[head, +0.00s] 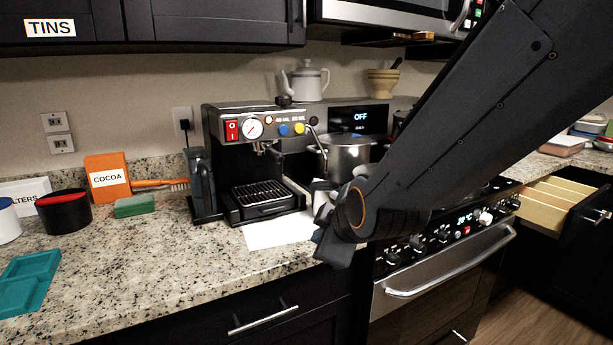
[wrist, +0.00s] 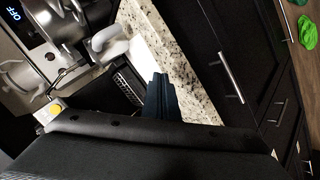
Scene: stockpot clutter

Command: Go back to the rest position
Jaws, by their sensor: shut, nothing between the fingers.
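My gripper (head: 331,253) hangs at the end of my dark arm, in front of the counter edge between the coffee machine and the oven. In the wrist view its fingers (wrist: 158,97) are together with nothing between them, over the white sheet and the speckled counter edge. My arm crosses the right half of the head view and hides much of the stove. A steel stockpot (head: 345,157) stands on the stove behind my wrist, its lower part hidden.
The espresso machine (head: 262,160) stands left of my gripper, with a white sheet (head: 272,232) before it. A drawer (head: 568,200) is open at the right. A cocoa box (head: 108,178), green sponge (head: 134,206) and teal tray (head: 28,282) sit left. Upper cabinets (head: 215,22) overhang.

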